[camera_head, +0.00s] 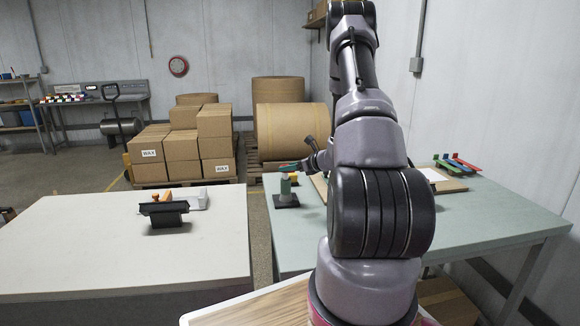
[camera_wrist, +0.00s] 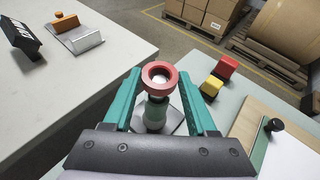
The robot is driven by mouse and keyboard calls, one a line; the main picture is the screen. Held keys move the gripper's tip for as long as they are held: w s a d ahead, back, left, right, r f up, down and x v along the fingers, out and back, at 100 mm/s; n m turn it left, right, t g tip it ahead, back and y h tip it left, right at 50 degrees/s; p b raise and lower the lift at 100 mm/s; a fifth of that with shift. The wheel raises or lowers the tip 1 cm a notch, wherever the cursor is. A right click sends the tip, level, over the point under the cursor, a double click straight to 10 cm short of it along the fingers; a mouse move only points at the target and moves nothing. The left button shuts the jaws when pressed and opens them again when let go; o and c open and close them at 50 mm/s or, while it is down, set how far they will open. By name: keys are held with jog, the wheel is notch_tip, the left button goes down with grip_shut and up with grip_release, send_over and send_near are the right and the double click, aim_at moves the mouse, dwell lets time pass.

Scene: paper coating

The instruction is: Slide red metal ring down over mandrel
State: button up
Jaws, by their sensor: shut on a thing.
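The red metal ring (camera_wrist: 147,76) is between the two teal fingers of my gripper (camera_wrist: 159,73) in the wrist view, its opening facing the camera. My gripper is shut on it. The mandrel (camera_wrist: 155,113) stands upright on a square plate directly below the ring, and the ring hides its top. I cannot tell whether the ring is around the mandrel's tip or just above it. The ring is not clear there.
A red block (camera_wrist: 228,67) and a yellow block (camera_wrist: 211,87) lie right of the mandrel. A board with a black knob (camera_wrist: 274,125) lies farther right. A white table (camera_head: 110,240) holds a black stand (camera_head: 164,211), across a gap from the green table (camera_head: 500,215).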

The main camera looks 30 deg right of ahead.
jog(key=shift+f, duration=1)
jog(key=o, duration=1.4)
jog(key=shift+o, duration=0.2)
jog(key=v, duration=1)
jog(key=shift+s+d+r, duration=0.2)
jog(key=shift+s+d, duration=0.05)
jog(key=shift+s, duration=0.05)
